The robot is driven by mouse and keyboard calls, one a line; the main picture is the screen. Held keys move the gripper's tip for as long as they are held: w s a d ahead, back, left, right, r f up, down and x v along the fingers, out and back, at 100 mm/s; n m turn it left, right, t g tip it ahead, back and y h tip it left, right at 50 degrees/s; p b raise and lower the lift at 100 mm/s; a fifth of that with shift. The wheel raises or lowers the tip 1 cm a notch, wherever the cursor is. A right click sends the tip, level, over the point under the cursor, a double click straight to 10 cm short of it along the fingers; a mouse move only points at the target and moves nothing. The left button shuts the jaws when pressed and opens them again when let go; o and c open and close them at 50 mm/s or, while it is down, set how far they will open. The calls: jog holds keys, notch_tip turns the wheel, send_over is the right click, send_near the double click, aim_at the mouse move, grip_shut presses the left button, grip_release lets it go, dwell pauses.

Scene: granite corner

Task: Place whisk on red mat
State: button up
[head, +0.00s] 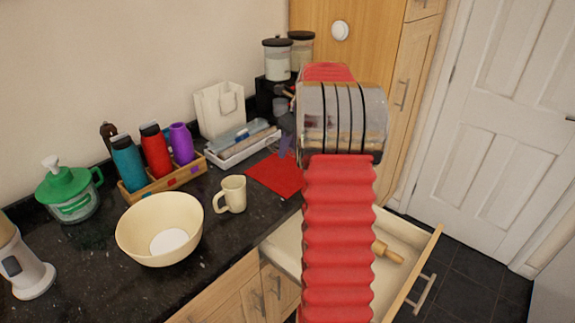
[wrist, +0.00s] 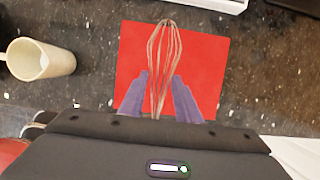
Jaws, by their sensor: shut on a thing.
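The whisk (wrist: 164,50) is a wire whisk, seen in the wrist view with its loops pointing away over the mat. The red mat (wrist: 205,80) lies flat on the dark counter below it, and also shows in the head view (head: 272,177). My gripper (wrist: 160,98), with purple fingers, is shut on the whisk near the lower end of its wires. The whisk's handle is hidden behind the gripper body. I cannot tell whether the whisk touches the mat. In the head view my gripper (head: 284,143) is mostly hidden by my arm, and the whisk cannot be made out.
A cream mug (head: 231,194) stands left of the mat, with a cream bowl (head: 160,229) farther left. A white tray (head: 243,147) lies behind the mat. An open drawer (head: 410,245) holding a rolling pin (head: 388,252) juts out below the counter edge.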

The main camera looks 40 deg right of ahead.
aim_at(293, 151)
jog(key=shift+f, duration=1.35)
jog(key=shift+f, duration=1.9)
jog(key=o, duration=1.1)
jog(key=shift+f, duration=0.1)
jog(key=v, duration=1.2)
